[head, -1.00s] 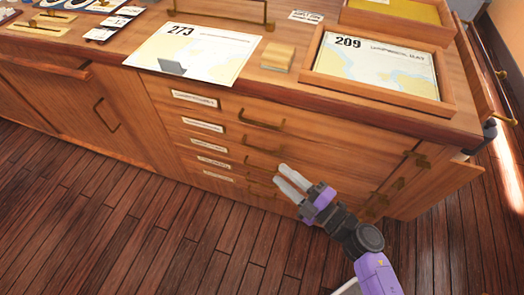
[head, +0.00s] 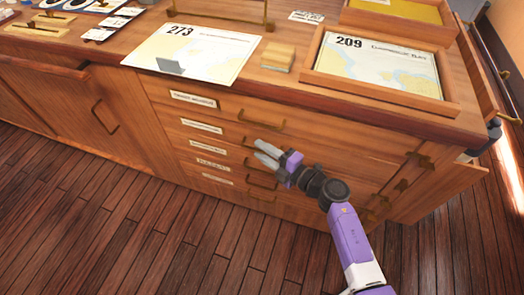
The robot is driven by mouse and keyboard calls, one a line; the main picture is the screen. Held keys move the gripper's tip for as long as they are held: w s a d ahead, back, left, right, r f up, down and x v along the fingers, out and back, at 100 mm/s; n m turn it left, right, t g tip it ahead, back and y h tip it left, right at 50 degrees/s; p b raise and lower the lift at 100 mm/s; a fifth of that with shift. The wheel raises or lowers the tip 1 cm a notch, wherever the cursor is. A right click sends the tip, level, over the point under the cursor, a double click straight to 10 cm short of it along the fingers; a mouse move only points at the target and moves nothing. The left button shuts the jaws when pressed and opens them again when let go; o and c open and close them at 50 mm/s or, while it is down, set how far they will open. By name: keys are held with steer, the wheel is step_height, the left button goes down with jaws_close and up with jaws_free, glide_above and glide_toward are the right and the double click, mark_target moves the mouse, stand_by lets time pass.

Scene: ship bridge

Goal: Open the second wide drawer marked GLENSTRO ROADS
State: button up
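The wide wooden drawers form a stack in the front of the chart cabinet. The second drawer from the top (head: 233,138) is closed, with a pale label (head: 202,127) at its left whose text is too small to read. My gripper (head: 257,149) is in front of the stack, at about the height of the second drawer's handle. Its two grey fingers are a little apart, with nothing seen between them. The fingers hide most of that handle, and I cannot tell whether they touch it.
The top drawer's brass handle (head: 260,120) is just above my gripper; lower drawer handles (head: 262,184) are below. The top holds a chart marked 273 (head: 205,50), wooden blocks (head: 277,56) and a framed chart marked 209 (head: 385,68). The plank floor (head: 110,235) is clear.

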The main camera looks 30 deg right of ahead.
steer(key=shift+w+a, duration=0.1)
steer(key=shift+w, duration=0.05)
steer(key=shift+c, duration=0.4)
jaws_close()
stand_by(1.0)
